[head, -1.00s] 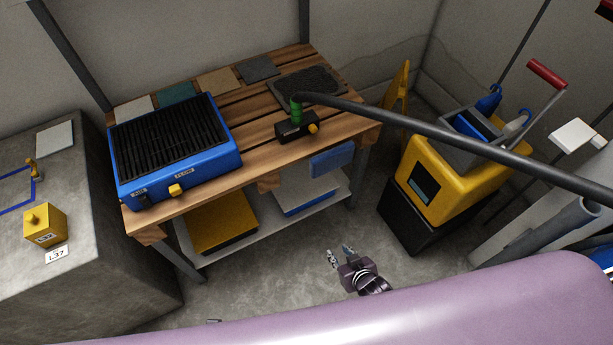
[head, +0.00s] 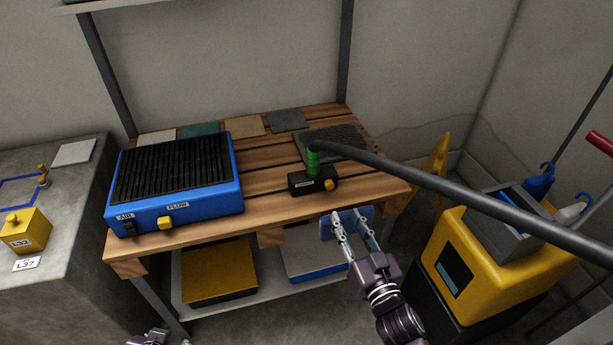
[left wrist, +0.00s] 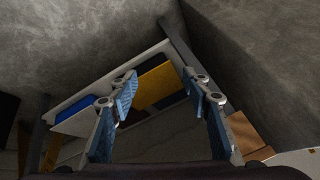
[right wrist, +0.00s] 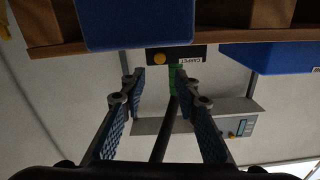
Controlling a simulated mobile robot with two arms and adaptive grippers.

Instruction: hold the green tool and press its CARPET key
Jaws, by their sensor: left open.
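The green tool (head: 313,161) stands at the bench's front right, a green grip above a black box (head: 311,182) with a yellow knob (head: 329,185). A thick dark hose runs from it to the right. In the right wrist view the box (right wrist: 180,55) appears upside down with a CARPET label (right wrist: 190,60). The green grip also shows there (right wrist: 174,82), between and beyond the fingers. My right gripper (head: 354,215) is open and empty, in front of and below the tool, apart from it. My left gripper (left wrist: 160,95) is open and empty, low before the bench.
A blue unit (head: 175,208) with a black grille fills the bench's left. A yellow machine (head: 465,262) stands to the right. A yellow bin (head: 218,273) sits on the lower shelf.

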